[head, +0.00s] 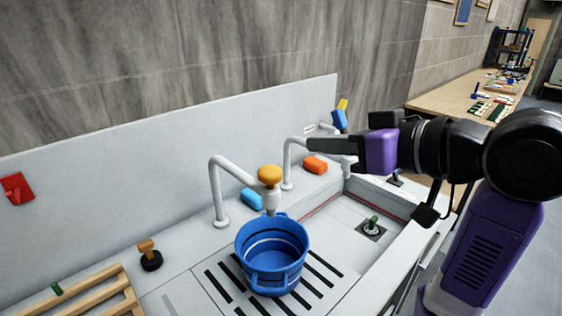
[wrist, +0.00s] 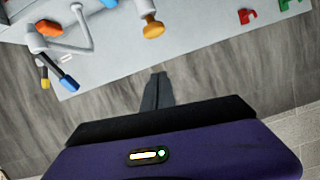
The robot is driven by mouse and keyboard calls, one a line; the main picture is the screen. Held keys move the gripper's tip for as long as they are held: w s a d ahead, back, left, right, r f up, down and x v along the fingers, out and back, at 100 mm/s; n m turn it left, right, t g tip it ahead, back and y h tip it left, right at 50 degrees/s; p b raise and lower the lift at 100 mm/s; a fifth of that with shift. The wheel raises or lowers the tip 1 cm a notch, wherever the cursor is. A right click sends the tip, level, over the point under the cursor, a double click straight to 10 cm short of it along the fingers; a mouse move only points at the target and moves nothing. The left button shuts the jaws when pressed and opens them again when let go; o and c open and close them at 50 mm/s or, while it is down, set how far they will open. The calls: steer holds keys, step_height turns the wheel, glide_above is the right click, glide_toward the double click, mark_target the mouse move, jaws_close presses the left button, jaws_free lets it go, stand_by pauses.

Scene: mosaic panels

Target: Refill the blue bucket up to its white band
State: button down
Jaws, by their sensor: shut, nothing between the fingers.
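The blue bucket (head: 262,280) stands upright on the slotted drain area of the sink, below a white curved tap (head: 215,190). A white band (head: 268,237) shows on its inner wall; I cannot make out a water level. The tap's round orange-yellow knob (head: 270,174) is above the bucket's back rim, and it also shows in the wrist view (wrist: 153,27). My gripper (head: 312,145) is shut and empty, up and to the right of the knob, apart from it. Its closed fingers (wrist: 157,82) also show in the wrist view. The bucket is not in the wrist view.
A second tap (head: 289,165) stands behind my gripper, near an orange block (head: 315,165). A blue block (head: 251,198) lies by the first tap. A wooden rack (head: 95,297) and a brown-topped stopper (head: 149,255) are at left. A green-topped plug (head: 373,222) sits in the right basin.

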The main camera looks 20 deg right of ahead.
glide_above(279, 173)
step_height(279, 173, down, 3)
step_height(279, 173, down, 3)
steer(key=shift+d+r+p, duration=0.1)
steer(key=shift+r+p, duration=0.05)
steer(key=shift+p, duration=0.45)
steer(key=shift+s+f, duration=0.1)
steer(key=shift+f, duration=0.55)
steer(key=shift+f, duration=1.25)
stand_by(0.3)
steer(key=shift+r, duration=0.1)
stand_by(0.4)
